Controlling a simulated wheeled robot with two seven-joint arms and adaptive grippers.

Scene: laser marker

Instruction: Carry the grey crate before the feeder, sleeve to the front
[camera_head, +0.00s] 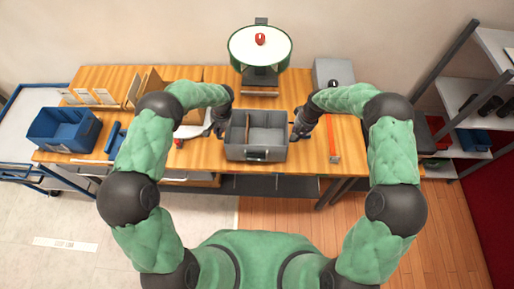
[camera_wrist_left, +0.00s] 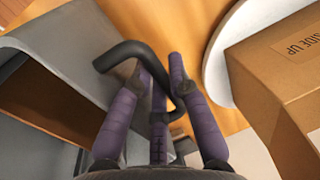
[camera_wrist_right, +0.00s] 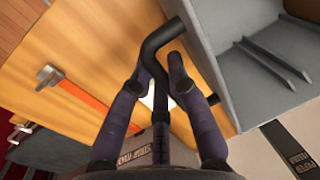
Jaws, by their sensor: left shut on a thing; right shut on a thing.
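The grey crate (camera_head: 238,153) is at the middle of the table's front, open side up, with a divider inside. A small dark, pale-edged piece, perhaps the sleeve, shows on its near wall (camera_head: 257,155). My left gripper (camera_head: 221,124) is shut on the crate's left handle; the dark bent bar (camera_wrist_left: 128,52) lies between its fingers in the left wrist view. My right gripper (camera_head: 301,127) is shut on the right handle (camera_wrist_right: 160,40). I cannot tell whether the crate touches the table. A round white-topped, green-rimmed device, possibly the feeder, (camera_head: 245,48) stands behind the crate.
A red object (camera_head: 260,39) sits on the round top. A blue bin (camera_head: 62,130) and cardboard box (camera_wrist_left: 275,85) are on the left. An orange-handled hammer-like tool (camera_head: 333,140) lies right of the crate. A grey box (camera_head: 325,68) stands at back right. Shelves flank the right.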

